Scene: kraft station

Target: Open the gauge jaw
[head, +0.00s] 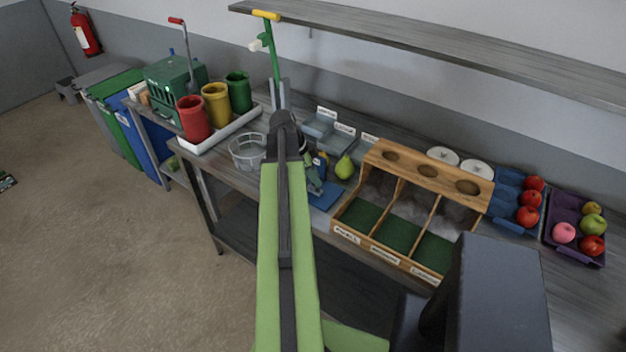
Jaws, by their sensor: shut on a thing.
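A small teal device, which looks like the gauge (316,184), stands on the blue mat (327,196) on the bench, just right of my arm. Its jaw is too small and too covered to make out. My gripper (306,158) is at the far end of my green arm, low over the bench beside the gauge. It is shut on a part there that appears to belong to the gauge. My arm hides most of the fingers and the left side of the gauge.
Right of the gauge stand a green pear (344,167) and a wooden three-bay sorter (428,180). A wire basket (247,151) is on the left. Fruit trays (577,254) are at the right. A shelf (450,55) overhangs the bench.

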